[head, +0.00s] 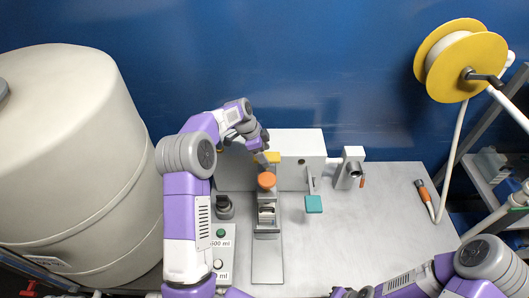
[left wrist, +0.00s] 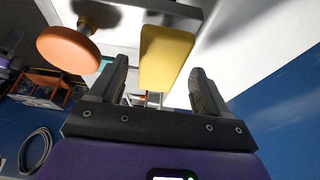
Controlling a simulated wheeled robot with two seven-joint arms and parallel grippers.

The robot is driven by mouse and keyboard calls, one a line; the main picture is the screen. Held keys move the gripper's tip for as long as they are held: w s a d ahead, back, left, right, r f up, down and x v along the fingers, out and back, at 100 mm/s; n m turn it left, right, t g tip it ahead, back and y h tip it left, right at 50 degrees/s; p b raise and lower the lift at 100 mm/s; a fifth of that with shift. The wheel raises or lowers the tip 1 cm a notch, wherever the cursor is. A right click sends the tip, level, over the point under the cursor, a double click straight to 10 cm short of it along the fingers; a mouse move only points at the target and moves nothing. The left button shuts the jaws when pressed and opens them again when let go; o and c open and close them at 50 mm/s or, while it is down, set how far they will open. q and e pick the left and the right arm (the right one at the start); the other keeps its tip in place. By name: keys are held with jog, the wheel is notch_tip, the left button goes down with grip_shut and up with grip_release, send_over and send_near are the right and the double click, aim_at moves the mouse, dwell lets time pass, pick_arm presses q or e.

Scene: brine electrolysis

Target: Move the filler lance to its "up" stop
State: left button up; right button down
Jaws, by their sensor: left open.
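A yellow block (head: 273,157), which looks like the filler lance's grip, sits at the front of the white filler housing (head: 302,146). An orange round knob (head: 267,180) is just below it in the head view. In the left wrist view the yellow block (left wrist: 168,57) stands between and beyond my fingertips, and the orange knob (left wrist: 68,48) is left of the fingers. My left gripper (head: 262,154) is open, with its fingers (left wrist: 160,85) apart and empty. I cannot tell whether they touch the block. The lance tube itself is not clearly seen. My right gripper (head: 347,293) is at the bottom edge, partly cut off.
A large cream tank (head: 75,150) stands at the left. A button panel (head: 221,255) and a dark fitting (head: 224,207) lie beside the filler track. A teal pad (head: 313,204) and a white-grey tap (head: 350,168) are to the right. The right table area (head: 385,225) is mostly clear; a yellow hose reel (head: 447,60) hangs above.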

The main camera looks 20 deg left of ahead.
pick_arm(q)
jog(key=shift+s, duration=0.1)
grip_shut()
notch_tip(320, 180, up, 5)
jog(key=shift+f+p, duration=0.15)
jog(key=shift+p, duration=0.85)
jog(key=shift+w, duration=0.2)
jog(key=shift+c, duration=2.1)
grip_release()
jog(key=o, duration=0.4)
jog(key=shift+s, duration=0.15)
jog(key=shift+f, duration=0.1)
